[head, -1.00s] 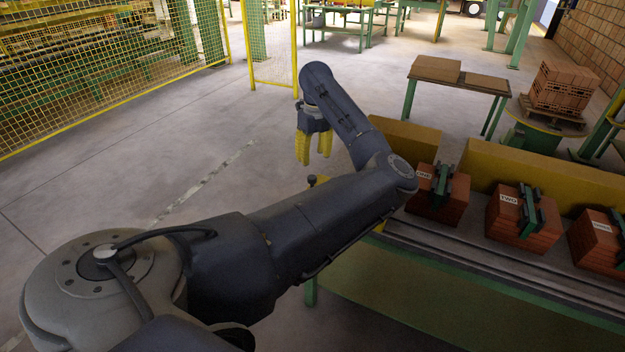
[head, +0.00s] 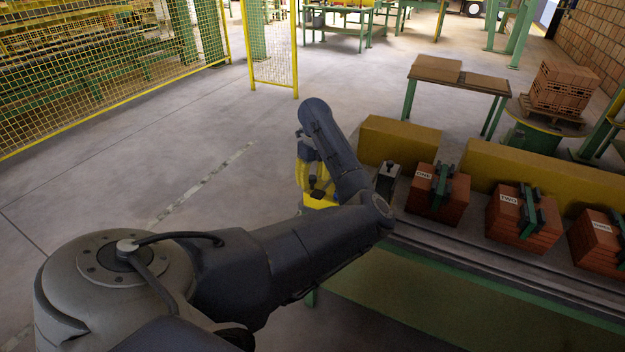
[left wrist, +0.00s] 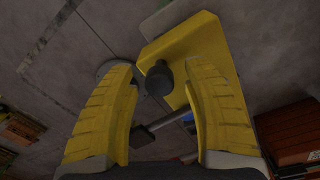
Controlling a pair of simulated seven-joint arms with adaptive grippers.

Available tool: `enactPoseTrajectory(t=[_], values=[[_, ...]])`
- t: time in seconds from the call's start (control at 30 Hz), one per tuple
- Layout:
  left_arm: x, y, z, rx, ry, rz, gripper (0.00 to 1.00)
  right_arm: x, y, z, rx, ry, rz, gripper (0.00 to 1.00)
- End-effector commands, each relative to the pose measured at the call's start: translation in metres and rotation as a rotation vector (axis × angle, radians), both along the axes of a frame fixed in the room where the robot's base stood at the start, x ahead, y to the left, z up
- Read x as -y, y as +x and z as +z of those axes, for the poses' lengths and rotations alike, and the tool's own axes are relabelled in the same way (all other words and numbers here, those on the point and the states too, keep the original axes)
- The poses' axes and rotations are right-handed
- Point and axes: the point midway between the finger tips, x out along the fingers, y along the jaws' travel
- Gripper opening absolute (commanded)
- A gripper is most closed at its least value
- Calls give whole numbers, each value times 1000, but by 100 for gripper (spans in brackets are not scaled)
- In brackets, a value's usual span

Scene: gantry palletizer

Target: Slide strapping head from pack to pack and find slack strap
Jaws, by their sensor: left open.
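Three red brick packs stand in a row on the bench: pack ONE (head: 455,201), pack TWO (head: 508,222) and a partly cut-off pack (head: 590,246) with an unclear label. Each carries a dark green piece, such as the one on pack TWO (head: 527,213). My left gripper (head: 313,179) is open, pointing down at the bench's left end, over a yellow block (head: 318,202) with a black knob. In the left wrist view, the knob (left wrist: 159,78) shows between the open yellow fingers; contact is unclear. I cannot tell whether this block is the strapping head. Straps are too small to judge.
A grey post (head: 387,181) with a dark top stands between my left arm and pack ONE. Yellow boxes (head: 520,172) line the back of the bench. A rail (head: 480,262) runs along its front. Floor to the left is clear up to the yellow mesh fence (head: 110,75).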

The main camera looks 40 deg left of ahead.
Motion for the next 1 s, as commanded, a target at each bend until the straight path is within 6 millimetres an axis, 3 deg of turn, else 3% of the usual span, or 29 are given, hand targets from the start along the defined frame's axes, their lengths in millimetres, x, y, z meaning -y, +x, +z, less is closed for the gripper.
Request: enactPoseTrajectory(t=[0.13,0.57,1.0], values=[[0,0,0,0,0,0,51,0,0,0,0,0,0,44],[0,0,0,0,0,1,1,0,0,0,0,0,0,44],[0,-1,0,-1,-1,3,0,0,0,0,0,0,0,44]])
